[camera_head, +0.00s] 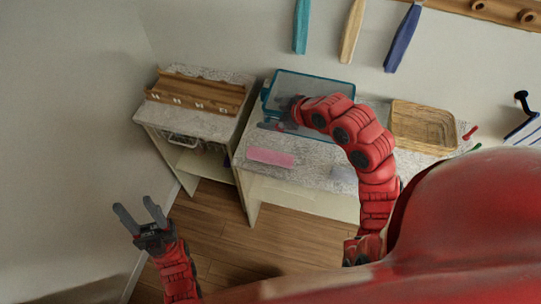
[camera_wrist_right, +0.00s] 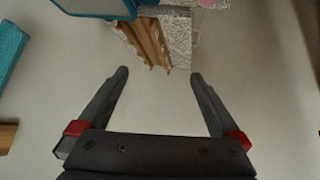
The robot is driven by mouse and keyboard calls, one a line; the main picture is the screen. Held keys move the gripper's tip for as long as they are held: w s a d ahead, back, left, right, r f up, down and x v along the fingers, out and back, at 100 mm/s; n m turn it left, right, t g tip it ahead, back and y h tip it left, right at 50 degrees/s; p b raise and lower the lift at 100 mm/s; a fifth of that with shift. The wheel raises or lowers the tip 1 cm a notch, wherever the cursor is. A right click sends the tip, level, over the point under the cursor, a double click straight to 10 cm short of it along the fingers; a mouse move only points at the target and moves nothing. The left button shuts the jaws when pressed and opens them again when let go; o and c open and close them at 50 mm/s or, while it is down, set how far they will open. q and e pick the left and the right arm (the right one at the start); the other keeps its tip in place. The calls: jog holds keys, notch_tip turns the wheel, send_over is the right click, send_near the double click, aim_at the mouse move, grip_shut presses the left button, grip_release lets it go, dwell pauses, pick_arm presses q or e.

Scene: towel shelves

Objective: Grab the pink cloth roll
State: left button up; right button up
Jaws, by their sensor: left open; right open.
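The pink cloth roll (camera_head: 270,157) lies on the speckled white top of the middle shelf unit (camera_head: 315,172), near its front left edge. Part of something pink, probably the roll, shows at the top edge of the right wrist view (camera_wrist_right: 213,4). My right gripper (camera_head: 270,118) is above the shelf, behind the roll and apart from it, beside the clear bin. In the wrist view its fingers (camera_wrist_right: 158,74) are spread with nothing between them. My left gripper (camera_head: 133,204) is open and empty, low at the left over the floor, far from the roll.
A clear bin with a teal rim (camera_head: 323,77) stands behind my right gripper. A wooden rack (camera_head: 197,90) is on the left shelf unit. A wicker basket (camera_head: 424,125) is at the right. Teal (camera_head: 301,26), beige (camera_head: 351,30) and blue (camera_head: 402,38) towels hang above.

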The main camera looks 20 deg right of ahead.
jog(key=s+d+f+n+g+h, duration=0.2)
jog(key=s+f+g, duration=0.25)
jog(key=s, duration=0.35)
jog(key=b, duration=0.4)
send_near(273, 154)
jog(key=shift+n, duration=0.3)
jog(key=x, duration=0.4)
jog(key=shift+s+a+f, duration=0.25)
jog(key=shift+a+f, duration=0.1)
jog(key=shift+w+a+f, duration=0.15)
jog(key=shift+w+f, duration=0.25)
jog(key=shift+f, duration=0.2)
jog(key=p+x, duration=0.1)
jog(key=x, duration=0.2)
jog(key=shift+w+f+p, duration=0.2)
jog(key=shift+f+p, duration=0.15)
jog(key=shift+w+f, duration=0.25)
jog(key=shift+f, duration=0.15)
jog(key=c, duration=1.5)
jog(key=shift+o, duration=0.2)
